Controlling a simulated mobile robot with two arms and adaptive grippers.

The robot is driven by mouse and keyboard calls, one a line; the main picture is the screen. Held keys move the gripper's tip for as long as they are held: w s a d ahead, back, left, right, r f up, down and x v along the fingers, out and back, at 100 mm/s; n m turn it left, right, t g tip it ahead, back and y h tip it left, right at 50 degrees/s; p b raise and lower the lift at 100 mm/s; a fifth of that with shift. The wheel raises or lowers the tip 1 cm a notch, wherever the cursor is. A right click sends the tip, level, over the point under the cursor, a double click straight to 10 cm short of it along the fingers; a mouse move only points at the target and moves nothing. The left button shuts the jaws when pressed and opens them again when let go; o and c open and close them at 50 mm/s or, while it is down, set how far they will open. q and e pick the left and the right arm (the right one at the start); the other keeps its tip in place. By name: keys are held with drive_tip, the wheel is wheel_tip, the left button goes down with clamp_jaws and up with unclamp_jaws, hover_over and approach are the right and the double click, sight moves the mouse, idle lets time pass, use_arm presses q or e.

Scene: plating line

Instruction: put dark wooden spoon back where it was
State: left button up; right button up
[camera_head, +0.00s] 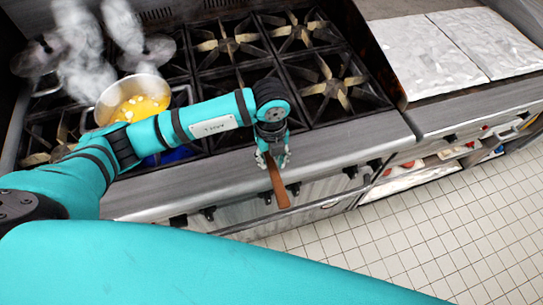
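The dark wooden spoon (277,184) hangs from my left gripper (272,158) at the front edge of the stove. My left gripper is shut on its upper end, and the free end points down over the stove's front panel. The top part of the spoon is hidden by the fingers. The stove (345,140) carries several burners with black grates. My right gripper is not in the head view.
A steaming pot (113,96) with yellow contents sits on the left burners, behind my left arm. Other steaming pans stand at the back left. A counter with white slabs (424,55) is at the right. The right-hand burners are bare. Tiled floor (440,220) lies in front.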

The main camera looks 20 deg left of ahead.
sight(271, 164)
use_arm(q)
drive_tip(key=shift+o, duration=1.1)
drive_tip(key=shift+r, duration=0.6)
wheel_tip(271, 164, up, 11)
drive_tip(key=b, duration=0.2)
drive_tip(key=shift+r, duration=0.15)
